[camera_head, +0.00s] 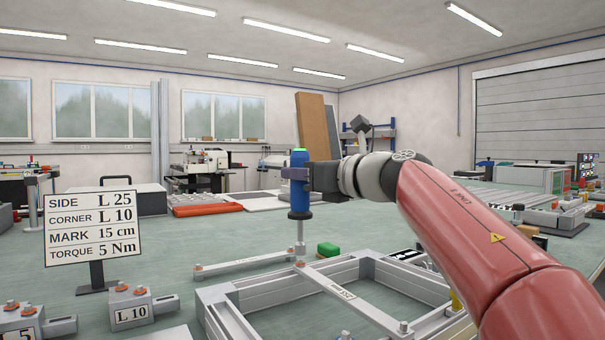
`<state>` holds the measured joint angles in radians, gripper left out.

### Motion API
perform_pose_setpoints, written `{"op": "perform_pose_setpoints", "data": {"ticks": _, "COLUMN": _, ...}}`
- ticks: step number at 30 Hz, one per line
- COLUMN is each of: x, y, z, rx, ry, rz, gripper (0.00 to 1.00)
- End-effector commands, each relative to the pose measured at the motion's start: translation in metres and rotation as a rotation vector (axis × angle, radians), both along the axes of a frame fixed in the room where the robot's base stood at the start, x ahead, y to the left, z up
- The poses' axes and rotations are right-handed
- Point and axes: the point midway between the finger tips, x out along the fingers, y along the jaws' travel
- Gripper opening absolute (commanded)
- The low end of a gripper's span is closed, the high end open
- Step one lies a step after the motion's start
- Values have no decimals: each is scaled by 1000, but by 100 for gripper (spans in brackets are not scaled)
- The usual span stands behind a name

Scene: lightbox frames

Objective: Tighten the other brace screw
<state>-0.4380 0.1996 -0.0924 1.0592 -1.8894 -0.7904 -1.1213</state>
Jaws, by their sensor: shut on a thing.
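My gripper (306,177) is shut on a blue screwdriver (299,200) with a green-lit top, held upright. Its shaft points down at the far end of the brace (345,292), a pale labelled bar lying across the metal frame (236,298). The tip is at or just above an orange spot there; I cannot tell if it touches the screw. A grey screw head (403,327) stands at the brace's near end, clear of the driver.
A sign (93,228) reads SIDE L 25, CORNER L 10, MARK 15 cm, TORQUE 5 Nm. An L 10 block (131,308) and another block (22,325) stand front left. A loose-looking bar (243,262) and a green block (328,249) lie near the frame.

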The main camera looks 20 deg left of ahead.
Motion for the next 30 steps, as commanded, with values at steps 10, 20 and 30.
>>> {"op": "perform_pose_setpoints", "data": {"ticks": 10, "x": -1, "y": 0, "z": -6, "rx": 2, "ry": -2, "rz": 0, "gripper": 0}}
{"op": "perform_pose_setpoints", "data": {"ticks": 20, "x": -1, "y": 0, "z": -12, "rx": 2, "ry": -2, "rz": 0, "gripper": 0}}
{"op": "perform_pose_setpoints", "data": {"ticks": 30, "x": -1, "y": 0, "z": -19, "rx": 2, "ry": -2, "rz": 0, "gripper": 0}}
